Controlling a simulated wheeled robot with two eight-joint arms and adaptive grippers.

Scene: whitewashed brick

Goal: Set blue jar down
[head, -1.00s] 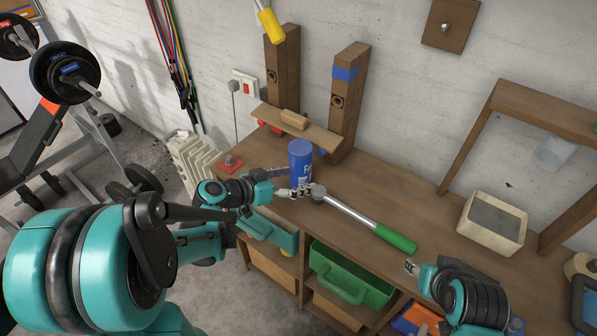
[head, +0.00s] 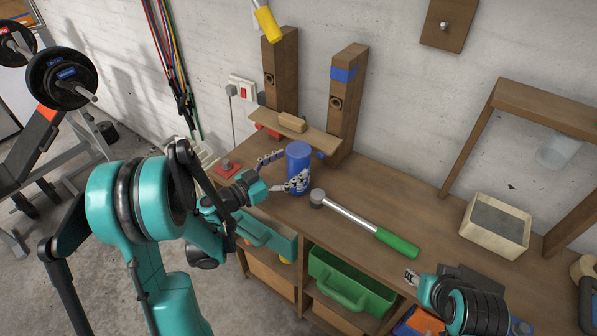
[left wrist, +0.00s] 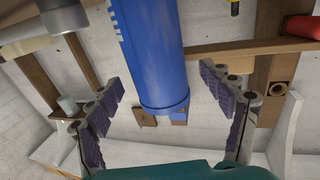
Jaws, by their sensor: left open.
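The blue jar (head: 299,152) stands upright on the wooden workbench (head: 345,187), near its back left part. My left gripper (head: 281,171) is open at the jar, coming from the left. One finger lies behind the jar's left side, the other crosses in front of its lower part. In the left wrist view the jar (left wrist: 152,55) shows between the two spread fingers (left wrist: 166,105), with a gap on each side. My right gripper (head: 411,277) is low at the right, by the bench's front edge; its jaws are too small to judge.
A mallet with a green handle (head: 396,243) lies just right of the jar. Wooden posts (head: 347,100) and a small shelf (head: 300,132) stand behind it. A pale box (head: 496,225) sits at the right. Green bins (head: 350,280) are under the bench top.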

